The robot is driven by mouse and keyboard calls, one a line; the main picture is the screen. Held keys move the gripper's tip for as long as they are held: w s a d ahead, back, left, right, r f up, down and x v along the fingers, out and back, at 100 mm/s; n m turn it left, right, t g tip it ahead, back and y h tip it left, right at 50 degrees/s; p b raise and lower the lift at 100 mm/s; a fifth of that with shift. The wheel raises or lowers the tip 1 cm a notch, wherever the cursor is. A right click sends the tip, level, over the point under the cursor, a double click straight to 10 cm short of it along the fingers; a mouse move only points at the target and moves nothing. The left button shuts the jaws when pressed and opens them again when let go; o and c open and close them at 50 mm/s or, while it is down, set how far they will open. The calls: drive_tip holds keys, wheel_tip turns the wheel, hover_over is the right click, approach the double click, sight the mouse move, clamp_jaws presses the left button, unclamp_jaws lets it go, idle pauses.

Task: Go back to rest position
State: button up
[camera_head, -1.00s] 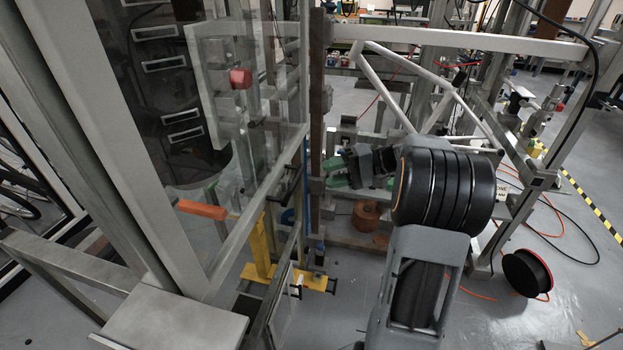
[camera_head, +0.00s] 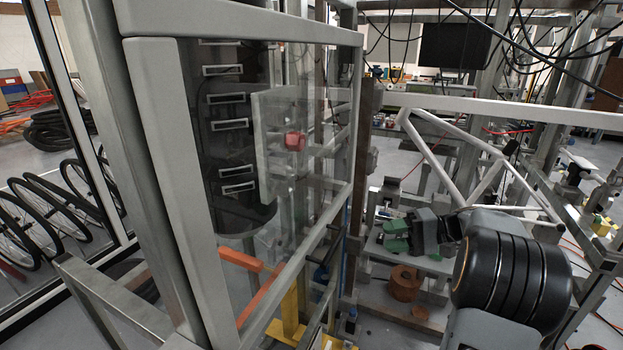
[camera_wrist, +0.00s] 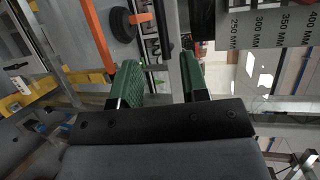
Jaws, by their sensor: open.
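My gripper (camera_head: 398,236) has green fingers and sits at the right of the head view, at the end of my grey and black arm. In the wrist view my gripper (camera_wrist: 160,82) shows its two green fingers apart, with nothing between them. In the head view it is to the right of the clear-panelled door frame (camera_head: 160,130) and apart from it. The white bicycle frame (camera_head: 455,160) is behind and to the right of it.
A red knob (camera_head: 294,141) shows on the fixture behind the clear panel. An orange bar (camera_head: 262,290) and a yellow stand (camera_head: 290,315) are low in the middle. A copper-coloured coil (camera_head: 405,283) lies below my gripper. Bicycle wheels (camera_head: 60,205) stand at the left.

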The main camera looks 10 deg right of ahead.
wheel_tip(320, 180, down, 8)
drive_tip(key=s+m+g+h, duration=0.1)
drive_tip(key=s+m+h, duration=0.1)
drive_tip(key=m+h, duration=0.25)
drive_tip(key=s+a+n+g+h+p, duration=0.1)
drive_tip(key=s+a+g+h+p, duration=0.15)
drive_tip(key=s+a+h, duration=0.2)
drive_tip(key=s+a+r+n+t+h+p, duration=0.3)
drive_tip(key=s+a+r+n+h+p, duration=0.3)
drive_tip(key=s+a+r+n+p, duration=0.1)
wheel_tip(320, 180, up, 3)
drive_tip(key=shift+s+a+r+p, duration=0.15)
drive_tip(key=shift+s+a+p, duration=0.25)
drive_tip(key=shift+a, duration=0.65)
